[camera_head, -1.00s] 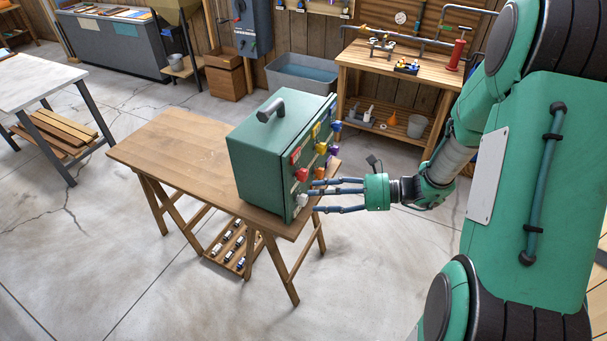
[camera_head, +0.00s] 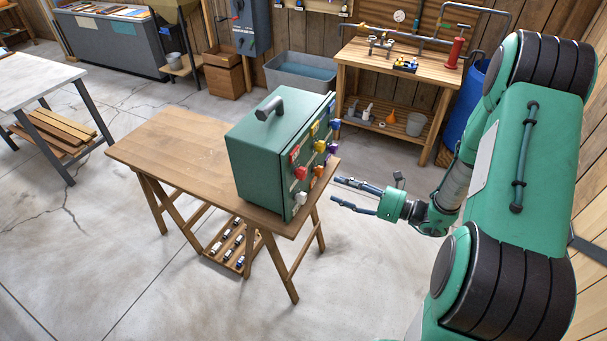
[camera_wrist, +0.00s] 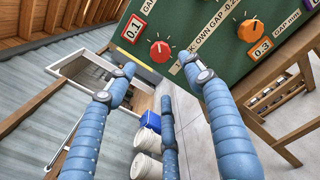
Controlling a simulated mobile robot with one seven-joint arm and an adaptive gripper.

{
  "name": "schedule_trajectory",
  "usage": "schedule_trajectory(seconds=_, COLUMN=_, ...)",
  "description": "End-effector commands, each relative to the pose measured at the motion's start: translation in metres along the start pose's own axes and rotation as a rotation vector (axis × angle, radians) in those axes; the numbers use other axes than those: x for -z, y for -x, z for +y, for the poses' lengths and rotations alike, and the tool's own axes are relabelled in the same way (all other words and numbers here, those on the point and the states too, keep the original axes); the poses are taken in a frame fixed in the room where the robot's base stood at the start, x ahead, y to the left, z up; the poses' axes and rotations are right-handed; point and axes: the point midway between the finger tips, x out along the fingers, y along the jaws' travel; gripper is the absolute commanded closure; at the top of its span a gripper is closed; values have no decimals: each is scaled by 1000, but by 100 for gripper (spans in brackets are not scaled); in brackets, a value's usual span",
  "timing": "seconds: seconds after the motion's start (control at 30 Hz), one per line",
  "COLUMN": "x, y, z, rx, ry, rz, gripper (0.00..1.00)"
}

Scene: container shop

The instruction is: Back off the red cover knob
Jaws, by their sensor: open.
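The red knob (camera_head: 300,173) sits on the knobbed face of a green box (camera_head: 262,150) with a black top handle, on a wooden trestle table. In the wrist view the red knob (camera_wrist: 160,51) shows a pale pointer mark, beside a red label reading 0.1. My gripper (camera_head: 335,190) is open and empty, to the right of the box and clear of its face. In the wrist view its blue ribbed fingers (camera_wrist: 160,76) are spread, with the knob beyond their tips and nothing between them.
An orange knob (camera_wrist: 250,30) labelled 0.3 is near the red one. Yellow, blue, purple and white knobs share the face. The wooden table (camera_head: 165,150) has bare top left of the box. A workbench (camera_head: 400,75) stands behind; open floor lies below my gripper.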

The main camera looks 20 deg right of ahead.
Motion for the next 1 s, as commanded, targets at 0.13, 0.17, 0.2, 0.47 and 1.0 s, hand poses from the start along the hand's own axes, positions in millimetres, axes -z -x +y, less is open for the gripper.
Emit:
schedule_trajectory(seconds=0.13, x=0, y=-6, z=0, rx=-1, ry=0, rz=0, gripper=48)
schedule_trajectory(seconds=0.17, x=0, y=-8, z=0, rx=-1, ry=1, rz=0, gripper=48)
schedule_trajectory(seconds=0.2, x=0, y=-10, z=0, rx=-2, ry=1, rz=0, gripper=48)
schedule_trajectory(seconds=0.47, x=0, y=-36, z=1, rx=-4, ry=2, rz=0, gripper=48)
schedule_trajectory(seconds=1.0, x=1, y=-103, z=1, rx=-3, ry=1, rz=0, gripper=48)
